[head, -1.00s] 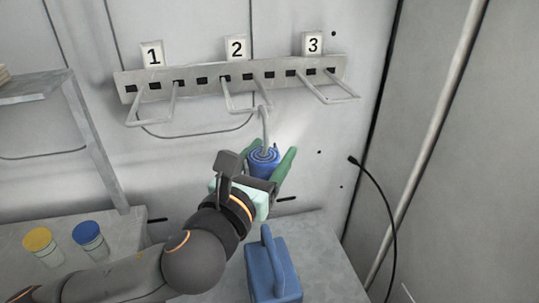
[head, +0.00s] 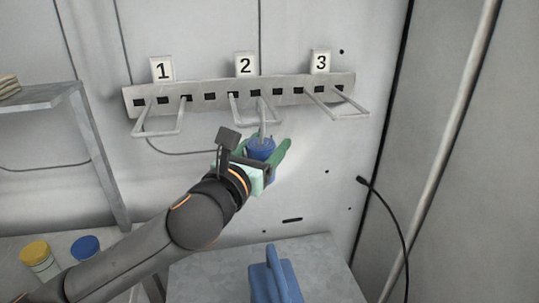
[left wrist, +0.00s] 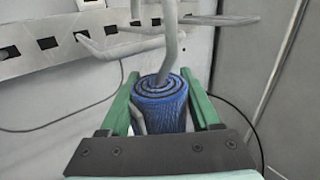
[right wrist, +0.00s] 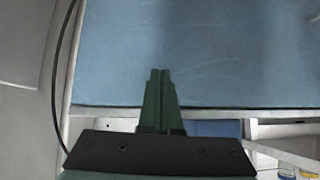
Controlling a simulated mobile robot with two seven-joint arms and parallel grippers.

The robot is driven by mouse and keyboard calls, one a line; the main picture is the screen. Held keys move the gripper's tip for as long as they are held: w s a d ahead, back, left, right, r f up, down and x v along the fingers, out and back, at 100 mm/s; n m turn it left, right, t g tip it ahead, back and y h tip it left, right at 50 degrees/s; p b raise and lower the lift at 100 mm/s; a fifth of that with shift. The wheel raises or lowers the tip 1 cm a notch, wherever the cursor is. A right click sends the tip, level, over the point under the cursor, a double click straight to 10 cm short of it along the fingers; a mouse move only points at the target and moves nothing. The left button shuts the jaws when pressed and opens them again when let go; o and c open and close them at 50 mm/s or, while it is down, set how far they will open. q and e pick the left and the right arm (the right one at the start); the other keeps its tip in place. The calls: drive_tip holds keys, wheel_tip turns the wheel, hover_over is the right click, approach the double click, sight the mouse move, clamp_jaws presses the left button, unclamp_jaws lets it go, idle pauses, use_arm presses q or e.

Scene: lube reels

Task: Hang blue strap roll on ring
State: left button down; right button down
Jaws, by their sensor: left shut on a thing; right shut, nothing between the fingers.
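The blue strap roll (head: 261,147) is between the green fingers of my left gripper (head: 264,153), which is shut on it. In the left wrist view the roll (left wrist: 160,100) is upright, its spiral top facing the camera, with a grey metal hook (left wrist: 175,55) rising from its centre. In the head view the hook (head: 263,118) overlaps the front of the wire ring under label 2 (head: 244,64); I cannot tell whether they touch. Wire rings also stick out under label 1 (head: 162,69) and label 3 (head: 320,61). My right gripper (right wrist: 160,72) is shut and empty, facing a blue surface.
A slotted metal rail (head: 210,97) on the wall carries the rings. A blue jug-like container (head: 274,282) stands on the grey table (head: 320,265) below. Yellow-capped (head: 35,252) and blue-capped (head: 85,246) jars are at left. A black cable (head: 390,205) hangs at right.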

use_arm(q)
drive_tip(key=shift+w+f, duration=0.2)
drive_tip(key=shift+w, duration=0.1)
drive_tip(key=shift+f+b, duration=0.85)
drive_tip(key=shift+f, duration=0.4)
unclamp_jaws()
drive_tip(key=shift+f, duration=0.1)
drive_tip(key=shift+a, duration=0.1)
